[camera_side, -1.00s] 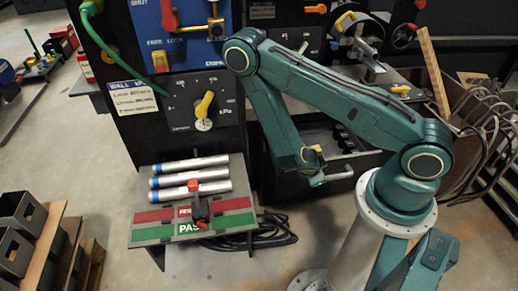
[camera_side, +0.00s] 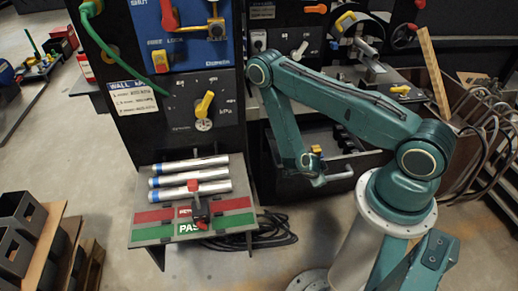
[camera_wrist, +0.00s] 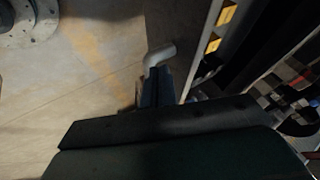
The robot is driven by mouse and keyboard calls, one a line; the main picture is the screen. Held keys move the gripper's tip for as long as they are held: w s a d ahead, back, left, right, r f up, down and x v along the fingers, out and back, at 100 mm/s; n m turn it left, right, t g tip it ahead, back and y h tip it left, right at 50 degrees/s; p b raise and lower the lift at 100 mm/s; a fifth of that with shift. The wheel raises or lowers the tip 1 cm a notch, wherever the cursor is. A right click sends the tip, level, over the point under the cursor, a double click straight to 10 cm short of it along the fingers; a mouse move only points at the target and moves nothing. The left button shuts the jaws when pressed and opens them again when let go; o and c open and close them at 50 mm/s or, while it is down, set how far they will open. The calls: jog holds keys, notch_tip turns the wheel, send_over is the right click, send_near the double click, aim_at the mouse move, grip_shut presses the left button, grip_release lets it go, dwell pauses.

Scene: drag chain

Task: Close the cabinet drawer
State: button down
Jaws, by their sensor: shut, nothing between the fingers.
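The black cabinet drawer (camera_side: 372,163) stands pulled out behind my arm in the side view, with dark items visible inside. Its grey bar handle (camera_side: 341,176) sticks out at the front. My gripper (camera_side: 318,181) is shut and empty, low in front of the drawer at the left end of the handle. In the wrist view the dark fingers (camera_wrist: 153,92) reach toward the bent end of the grey handle (camera_wrist: 160,54). They look very close to it, but I cannot tell whether they touch. The drawer also shows at the wrist view's upper right, with yellow items (camera_wrist: 224,17).
A slanted test board (camera_side: 152,234) with silver tubes (camera_side: 190,179) stands left of the drawer, below a control panel (camera_side: 182,121). Black cables (camera_side: 270,231) lie on the floor beside it. Bent pipes (camera_side: 487,130) stand at the right. Floor before the drawer is clear.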

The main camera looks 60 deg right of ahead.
jog(key=shift+w+d, duration=1.25)
jog(key=shift+w, duration=0.05)
jog(key=w+d, duration=1.7)
jog(key=shift+w+d, duration=0.15)
jog(key=shift+r, duration=0.1)
jog(key=s+a+r, duration=0.3)
jog(key=a+r, duration=0.5)
jog(key=a, duration=0.1)
jog(key=shift+s, duration=0.4)
